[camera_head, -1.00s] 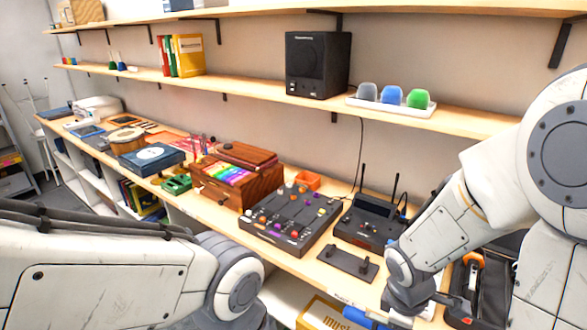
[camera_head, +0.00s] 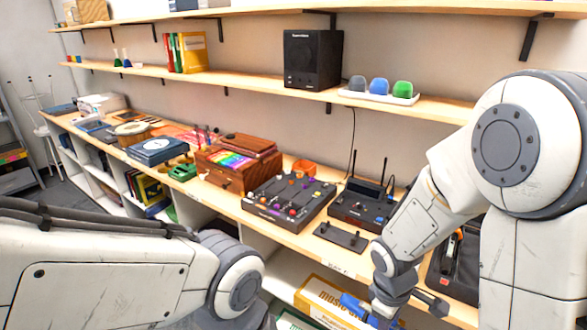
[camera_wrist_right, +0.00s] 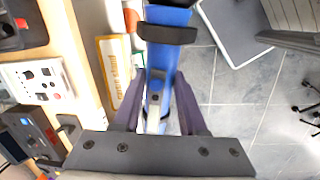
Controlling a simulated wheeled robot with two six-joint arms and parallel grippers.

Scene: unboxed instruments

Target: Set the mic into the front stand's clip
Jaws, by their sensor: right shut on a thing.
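A blue, rod-like thing with a dark band, which I take for the mic (camera_wrist_right: 166,58), runs between the fingers of my right gripper (camera_wrist_right: 159,82) in the right wrist view. The gripper is shut on it. In the head view the gripper (camera_head: 385,308) is low, in front of the table edge, and blue parts of the mic (camera_head: 354,304) show beside it. A flat black base with two small posts (camera_head: 340,237) lies near the table's front edge; I cannot tell whether it is the front stand. No clip is clear. My left gripper is out of frame.
A mixer (camera_head: 288,203) and a black box with two upright rods (camera_head: 362,207) stand behind the base. An open dark case (camera_head: 456,265) lies right of my forearm. A yellow music box (camera_head: 325,296) is below the tabletop. Grey floor (camera_wrist_right: 235,110) is open below my gripper.

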